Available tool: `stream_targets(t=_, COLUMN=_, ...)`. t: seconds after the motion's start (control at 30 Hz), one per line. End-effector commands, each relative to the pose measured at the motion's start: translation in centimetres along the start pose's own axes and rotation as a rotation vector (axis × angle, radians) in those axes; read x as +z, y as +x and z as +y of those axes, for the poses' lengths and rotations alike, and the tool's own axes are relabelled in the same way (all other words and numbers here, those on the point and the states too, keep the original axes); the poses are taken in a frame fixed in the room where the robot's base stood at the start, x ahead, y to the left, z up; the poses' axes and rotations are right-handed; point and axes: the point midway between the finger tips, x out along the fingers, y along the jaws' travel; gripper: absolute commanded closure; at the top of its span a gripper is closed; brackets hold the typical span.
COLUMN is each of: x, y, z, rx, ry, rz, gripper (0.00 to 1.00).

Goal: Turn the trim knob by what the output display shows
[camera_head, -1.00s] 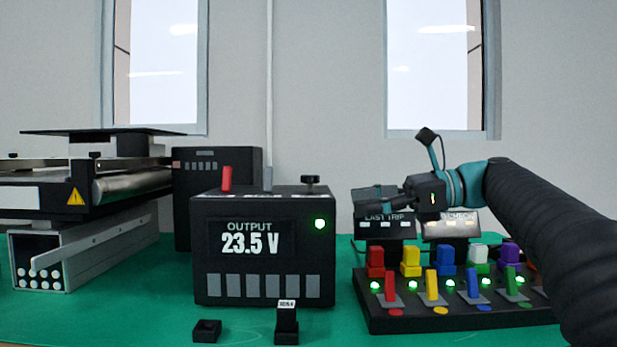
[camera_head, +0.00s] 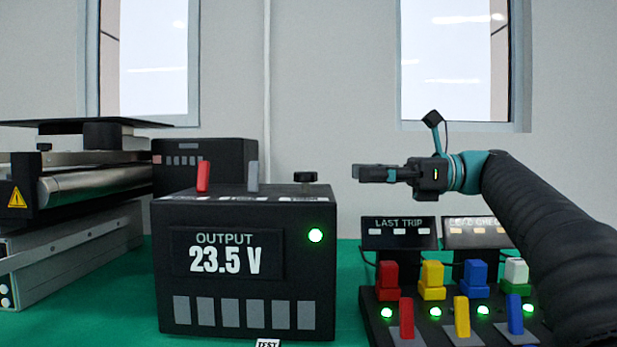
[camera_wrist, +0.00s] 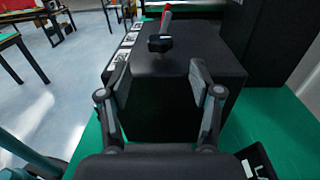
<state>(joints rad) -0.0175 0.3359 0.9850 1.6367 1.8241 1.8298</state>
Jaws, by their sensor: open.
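The black power box (camera_head: 300,270) stands on the green table, its output display (camera_head: 225,253) reading 23.5 V. A green lamp (camera_head: 316,236) is lit beside the display. The black trim knob (camera_head: 305,180) stands on top at the right; it also shows in the wrist view (camera_wrist: 160,45). A red lever (camera_head: 203,176) and a grey lever (camera_head: 252,176) are also on top. My gripper (camera_head: 362,173) is level, to the right of the knob and apart from it. In the wrist view my gripper (camera_wrist: 160,85) is open and empty, with the knob beyond its fingertips.
A panel with coloured blocks and levers (camera_head: 463,318) is at the right, below my arm. Two small displays, one the last trip display (camera_head: 398,232), stand behind it. A conveyor (camera_head: 100,182) is at the left. A black cabinet (camera_head: 235,152) stands behind the power box.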

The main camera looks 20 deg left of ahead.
Motion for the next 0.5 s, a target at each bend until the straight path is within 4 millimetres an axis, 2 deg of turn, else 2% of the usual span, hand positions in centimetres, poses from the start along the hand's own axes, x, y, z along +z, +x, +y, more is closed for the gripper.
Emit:
stream_targets(t=0.03, x=-0.2, y=1.2, z=0.1, rx=0.005, ry=-0.001, rz=0.000, gripper=0.36)
stream_targets(t=0.2, x=-0.2, y=4.4, z=0.1, rx=0.005, ry=-0.002, rz=-0.001, gripper=0.36)
stream_targets(t=0.5, x=-0.1, y=8.8, z=0.0, rx=0.000, ry=-0.001, rz=0.000, gripper=0.36)
